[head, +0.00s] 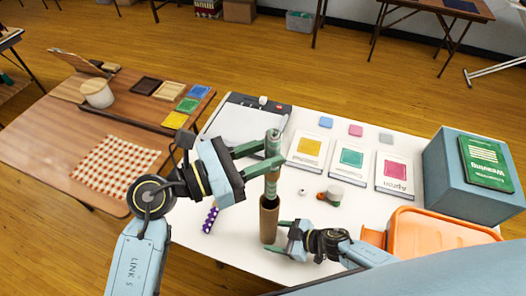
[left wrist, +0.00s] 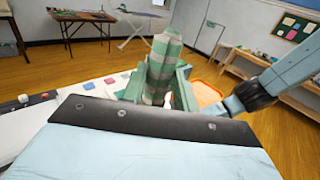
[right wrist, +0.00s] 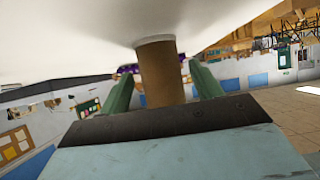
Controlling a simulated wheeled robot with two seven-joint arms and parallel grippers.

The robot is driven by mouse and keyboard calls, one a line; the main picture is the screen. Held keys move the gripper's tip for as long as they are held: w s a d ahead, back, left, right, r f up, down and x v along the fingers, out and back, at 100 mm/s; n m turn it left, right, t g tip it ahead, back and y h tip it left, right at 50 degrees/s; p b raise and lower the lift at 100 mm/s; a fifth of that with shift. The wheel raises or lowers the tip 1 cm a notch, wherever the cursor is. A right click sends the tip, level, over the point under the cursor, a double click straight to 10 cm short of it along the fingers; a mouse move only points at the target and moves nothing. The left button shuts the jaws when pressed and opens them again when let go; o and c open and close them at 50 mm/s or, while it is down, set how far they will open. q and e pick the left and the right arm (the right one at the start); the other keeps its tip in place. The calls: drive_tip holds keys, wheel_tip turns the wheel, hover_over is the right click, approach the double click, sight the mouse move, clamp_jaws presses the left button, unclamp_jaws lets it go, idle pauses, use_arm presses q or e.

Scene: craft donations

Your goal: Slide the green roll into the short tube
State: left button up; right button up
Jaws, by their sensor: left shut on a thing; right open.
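The green roll (head: 273,152), banded in green and pale stripes, is upright in my left gripper (head: 256,156), which is shut on it; it also shows in the left wrist view (left wrist: 162,62). The short tube (head: 269,222) is brown and stands upright on the white table. The roll is above the tube, roughly in line with it, its lower end at the tube's mouth; I cannot tell whether it is inside. My right gripper (head: 284,236) is open, low beside the tube. In the right wrist view the tube (right wrist: 161,75) stands between its fingers, with gaps showing.
A purple dotted roll (head: 210,220) lies left of the tube. Cards with yellow, teal and pink squares (head: 352,160) lie behind, near a small white-topped object (head: 335,192). An orange bin (head: 430,236) and a blue box (head: 450,180) stand right.

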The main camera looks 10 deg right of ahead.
sight(265, 176)
drive_tip(key=shift+x, duration=1.05)
drive_tip(key=c, duration=0.7)
use_arm(q)
drive_tip(key=shift+f, duration=0.7)
idle(0.5)
drive_tip(key=shift+f, duration=1.2)
drive_tip(key=shift+f, duration=0.3)
drive_tip(key=shift+f, duration=1.1)
drive_tip(key=shift+f, duration=0.3)
